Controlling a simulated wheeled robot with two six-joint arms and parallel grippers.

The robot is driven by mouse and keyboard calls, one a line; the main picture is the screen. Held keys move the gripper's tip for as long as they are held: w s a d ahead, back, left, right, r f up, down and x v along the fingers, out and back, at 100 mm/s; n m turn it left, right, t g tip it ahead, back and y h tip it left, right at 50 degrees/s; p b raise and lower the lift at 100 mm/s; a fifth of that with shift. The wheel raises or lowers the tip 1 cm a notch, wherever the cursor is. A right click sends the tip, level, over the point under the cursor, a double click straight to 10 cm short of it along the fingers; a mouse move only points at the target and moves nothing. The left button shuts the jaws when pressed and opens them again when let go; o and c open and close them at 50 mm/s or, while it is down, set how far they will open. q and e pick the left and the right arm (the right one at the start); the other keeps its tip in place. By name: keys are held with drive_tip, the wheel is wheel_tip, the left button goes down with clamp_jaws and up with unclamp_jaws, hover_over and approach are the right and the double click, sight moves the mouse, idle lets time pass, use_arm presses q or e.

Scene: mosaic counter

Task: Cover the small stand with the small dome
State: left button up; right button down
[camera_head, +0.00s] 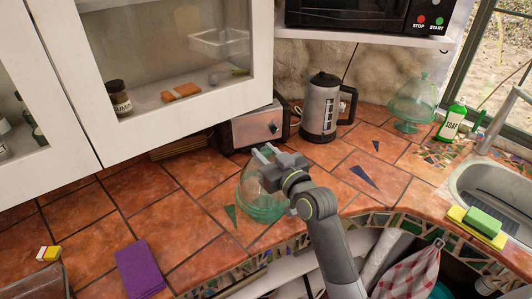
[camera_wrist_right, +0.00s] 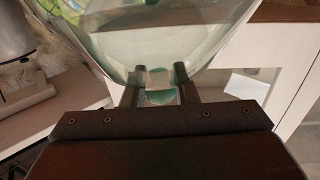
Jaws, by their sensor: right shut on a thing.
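My right gripper (camera_head: 264,153) is shut on the knob of the small clear glass dome (camera_head: 249,178). The dome fills the top of the right wrist view (camera_wrist_right: 150,30), with its knob between the two fingers (camera_wrist_right: 158,88). The green glass small stand (camera_head: 264,211) is on the tiled counter near its front edge, directly below the dome. The dome's lower part overlaps the stand in the head view, and I cannot tell whether its rim touches the stand. My right wrist and arm hide part of both. My left gripper is not in view.
Another green glass stand with a dome (camera_head: 412,108) stands at the back right, by a green soap bottle (camera_head: 452,120). A kettle (camera_head: 322,108) and a toaster (camera_head: 254,128) stand behind. A purple cloth (camera_head: 140,269) lies at the left. A cabinet (camera_head: 160,60) hangs above. The sink is at the right.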

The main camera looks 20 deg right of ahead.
drive_tip(key=shift+f+b, duration=0.35)
drive_tip(key=shift+f, duration=0.05)
idle(0.4)
drive_tip(key=c, duration=1.1)
unclamp_jaws()
drive_tip(key=shift+o, duration=0.2)
drive_tip(key=b+v, duration=0.3)
drive_tip(key=v, duration=1.4)
drive_tip(key=shift+s, duration=0.25)
